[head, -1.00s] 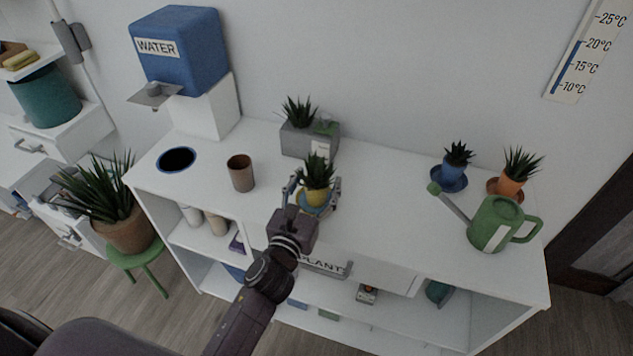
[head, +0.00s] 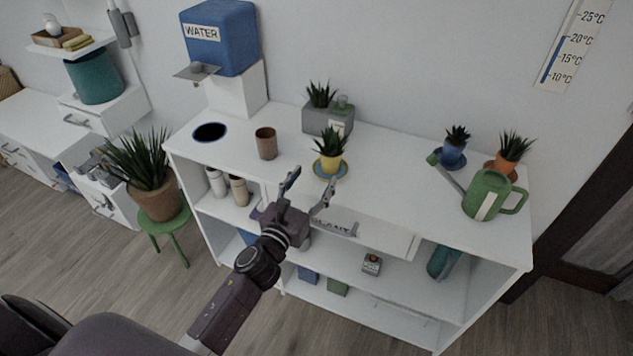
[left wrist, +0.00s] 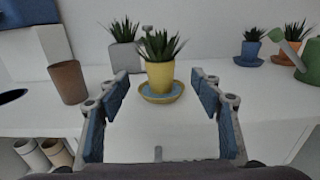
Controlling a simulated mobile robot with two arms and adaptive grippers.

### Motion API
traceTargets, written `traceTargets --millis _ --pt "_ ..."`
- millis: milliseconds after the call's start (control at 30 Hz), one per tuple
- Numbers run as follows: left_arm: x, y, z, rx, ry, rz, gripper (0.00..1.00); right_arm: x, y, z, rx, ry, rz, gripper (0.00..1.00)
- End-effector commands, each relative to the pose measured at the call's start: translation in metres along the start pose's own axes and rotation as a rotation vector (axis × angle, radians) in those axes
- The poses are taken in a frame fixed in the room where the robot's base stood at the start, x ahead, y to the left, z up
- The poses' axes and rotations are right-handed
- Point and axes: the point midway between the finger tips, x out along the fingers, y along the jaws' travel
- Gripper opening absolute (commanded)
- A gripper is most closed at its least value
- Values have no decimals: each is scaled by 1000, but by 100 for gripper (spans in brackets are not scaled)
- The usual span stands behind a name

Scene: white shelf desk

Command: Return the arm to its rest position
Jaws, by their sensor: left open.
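My left gripper (head: 308,190) is open and empty in front of the white shelf desk (head: 395,187), short of the plants. Its two fingers also show in the left wrist view (left wrist: 161,97), spread apart. Beyond the fingers, a yellow pot with a spiky plant (head: 330,162) stands upright on a yellow-rimmed saucer with a blue inside (head: 345,171). The pot shows between the fingers in the left wrist view (left wrist: 160,75), apart from them. My right gripper is not in view.
A brown cup (head: 266,144) and a grey planter (head: 321,121) stand near the yellow pot. A green watering can (head: 487,195), a blue pot (head: 453,154) and an orange pot (head: 508,152) are at the right. A potted plant on a green stool (head: 165,222) stands left of the desk.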

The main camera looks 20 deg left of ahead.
Motion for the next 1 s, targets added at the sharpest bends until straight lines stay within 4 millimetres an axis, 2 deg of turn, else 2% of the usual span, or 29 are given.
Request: traceTargets --millis 100,200,367,567,667,767,900,1000 --pt "0 0 0 0 0 0 60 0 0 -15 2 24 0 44" --pt "0 0 0 0 0 0 60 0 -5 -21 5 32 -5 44" --pt "0 0 0 0 0 0 60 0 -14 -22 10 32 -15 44" --pt "-3 4 -2 -54 11 18 60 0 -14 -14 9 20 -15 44" --pt "-12 14 -6 -213 41 75 60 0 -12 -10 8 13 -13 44" --pt "-30 28 -17 -476 85 172 60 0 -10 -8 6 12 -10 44" --pt "-64 44 -40 -901 146 346 60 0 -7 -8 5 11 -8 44" --pt "-92 47 -58 -1194 180 483 60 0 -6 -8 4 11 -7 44"
